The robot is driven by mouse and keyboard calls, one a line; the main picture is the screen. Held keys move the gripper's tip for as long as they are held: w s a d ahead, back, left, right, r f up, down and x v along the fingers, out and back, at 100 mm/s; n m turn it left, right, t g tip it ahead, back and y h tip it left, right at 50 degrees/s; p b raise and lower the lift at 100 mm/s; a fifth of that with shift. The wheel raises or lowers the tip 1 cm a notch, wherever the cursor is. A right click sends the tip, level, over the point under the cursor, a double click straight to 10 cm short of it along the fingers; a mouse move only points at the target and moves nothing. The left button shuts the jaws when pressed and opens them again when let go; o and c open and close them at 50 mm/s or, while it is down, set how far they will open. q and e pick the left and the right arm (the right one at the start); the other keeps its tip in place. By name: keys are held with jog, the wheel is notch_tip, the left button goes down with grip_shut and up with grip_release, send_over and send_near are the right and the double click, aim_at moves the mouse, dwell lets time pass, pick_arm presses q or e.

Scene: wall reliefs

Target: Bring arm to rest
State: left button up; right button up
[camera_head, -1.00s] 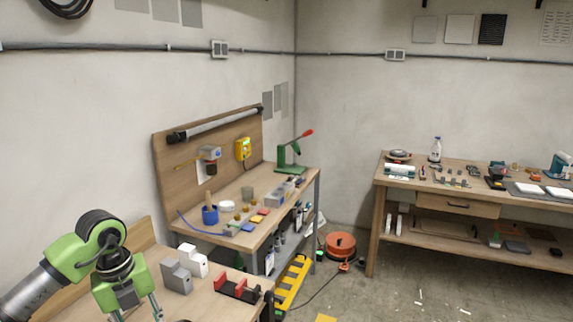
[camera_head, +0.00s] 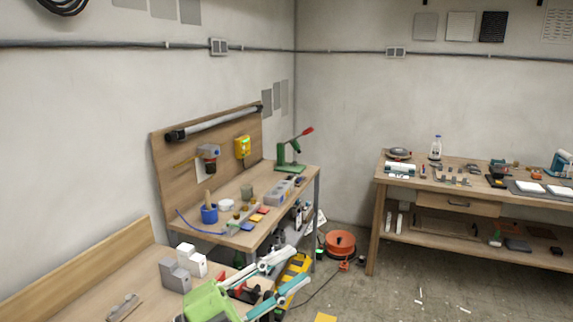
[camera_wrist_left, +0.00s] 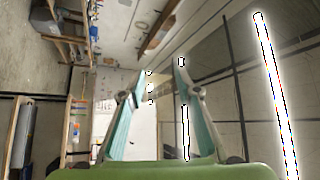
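My left gripper (camera_head: 299,266) has a green body and teal-lined fingers, and sits at the bottom middle of the head view. Its fingers point right and slightly up, over the right end of the near bench (camera_head: 85,292). The fingers are spread with nothing between them. In the left wrist view the gripper (camera_wrist_left: 160,78) also shows open and empty, with the room seen tilted behind it. A red and black fixture (camera_head: 236,291) on the bench is partly hidden behind the fingers. My right gripper is not in view.
Grey (camera_head: 174,277) and white (camera_head: 197,262) stepped blocks stand on the near bench close to the gripper. A small metal part (camera_head: 123,307) lies at left. A cluttered workbench (camera_head: 232,190) stands behind. Open floor (camera_head: 400,295) lies right, before another bench (camera_head: 460,205).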

pick_arm(q)
jog(key=w+a+f+n+t+y, duration=0.25)
jog(key=a+n+t+y, duration=0.25)
jog(key=a+n+y, duration=0.3)
jog(key=w+a+f+n+t+y, duration=0.25)
jog(key=a+n+t+y, duration=0.3)
jog(key=n, duration=0.35)
jog(key=s+a+f+n+g+y, duration=0.3)
jog(key=a+f, duration=0.1)
jog(key=f, duration=0.4)
jog(key=s+a+f+n+g+y, duration=0.3)
jog(key=a+f+g+y, duration=0.1)
jog(key=f, duration=0.4)
jog(key=s+d+f+g+h, duration=0.1)
jog(key=s+f+g, duration=0.4)
jog(key=s+f, duration=0.5)
jog(key=s+f+g+h, duration=0.1)
jog(key=s+f+g, duration=0.4)
jog(key=s, duration=0.9)
notch_tip(320, 180, down, 27)
jog(key=g+b, duration=0.2)
jog(key=s+a+f+b, duration=0.1)
jog(key=s+a+f, duration=0.2)
jog(key=s+f, duration=1.5)
jog(key=shift+s+f+g+b, duration=0.25)
jog(key=shift+f+g+b, duration=0.1)
jog(key=shift+f, duration=0.15)
